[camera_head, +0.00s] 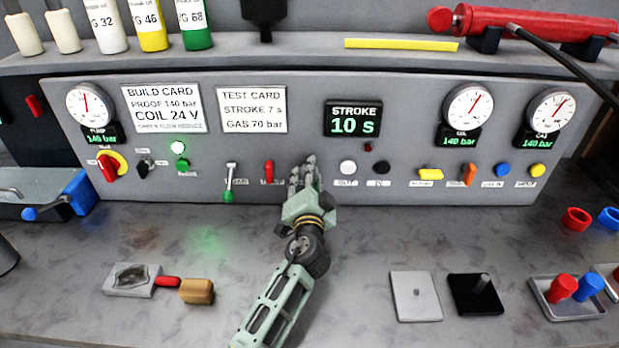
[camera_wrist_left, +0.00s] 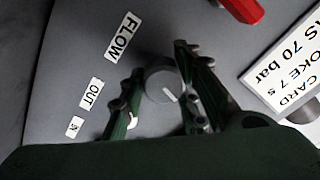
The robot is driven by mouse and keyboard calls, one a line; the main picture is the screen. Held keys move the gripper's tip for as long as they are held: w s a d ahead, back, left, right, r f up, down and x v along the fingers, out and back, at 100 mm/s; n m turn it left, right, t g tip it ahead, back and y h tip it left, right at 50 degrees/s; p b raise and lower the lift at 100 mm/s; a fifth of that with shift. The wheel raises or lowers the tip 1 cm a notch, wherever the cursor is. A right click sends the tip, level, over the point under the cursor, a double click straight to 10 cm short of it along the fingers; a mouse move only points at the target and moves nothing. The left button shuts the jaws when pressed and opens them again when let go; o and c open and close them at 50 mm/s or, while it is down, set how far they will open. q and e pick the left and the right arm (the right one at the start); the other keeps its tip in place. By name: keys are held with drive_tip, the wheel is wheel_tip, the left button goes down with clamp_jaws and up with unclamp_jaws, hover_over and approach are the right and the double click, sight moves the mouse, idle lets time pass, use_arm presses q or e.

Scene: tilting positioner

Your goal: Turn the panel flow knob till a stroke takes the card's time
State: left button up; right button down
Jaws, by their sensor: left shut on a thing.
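My left gripper (camera_head: 304,170) reaches up to the middle of the panel (camera_head: 225,160), its fingers at the panel face. In the left wrist view its two fingers stand on either side of the round grey flow knob (camera_wrist_left: 162,80), shut on it. The knob has a white pointer line; its label reads FLOW (camera_wrist_left: 122,37). In the head view the gripper hides the knob. The test card (camera_head: 252,109) reads STROKE 7 s, GAS 70 bar. The stroke display (camera_head: 352,119) reads 10 s. My right gripper is not in view.
A red lever (camera_head: 268,172) and a green-tipped lever (camera_head: 229,183) sit left of the gripper. White (camera_head: 348,168) and black (camera_head: 381,168) buttons are to its right.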

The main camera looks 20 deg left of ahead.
use_arm(q)
drive_tip(key=shift+d+f+m, duration=0.2)
drive_tip(key=shift+f+m, duration=0.25)
drive_tip(key=shift+m, duration=0.25)
drive_tip(key=shift+s+f, duration=0.1)
drive_tip(key=o, duration=1)
drive_tip(key=shift+d, duration=0.1)
